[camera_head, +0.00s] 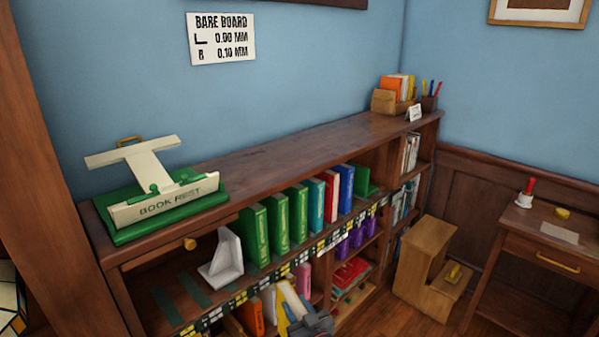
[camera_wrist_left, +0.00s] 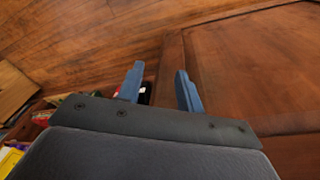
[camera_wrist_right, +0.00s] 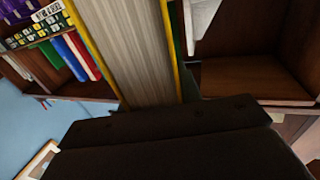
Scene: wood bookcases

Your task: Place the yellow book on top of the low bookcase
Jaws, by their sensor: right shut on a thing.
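The yellow book (camera_head: 284,318) is at the bottom of the head view, in front of the bookcase's lower shelf. In the right wrist view its pale page block and yellow cover edges (camera_wrist_right: 130,50) fill the upper middle. My right gripper (camera_head: 312,326) is shut on it; the fingertips are mostly hidden. The low bookcase (camera_head: 300,150) has a long wooden top, bare across its middle. My left gripper (camera_wrist_left: 160,86) shows only in the left wrist view, with its two blue fingers apart and nothing between them, above wooden surfaces.
A green and cream book rest (camera_head: 165,205) stands on the top's left end. A box of cards (camera_head: 392,100) and a pen cup (camera_head: 429,103) stand at its far right. A white bookend (camera_head: 222,262) and green, red and blue books (camera_head: 298,212) fill the upper shelf.

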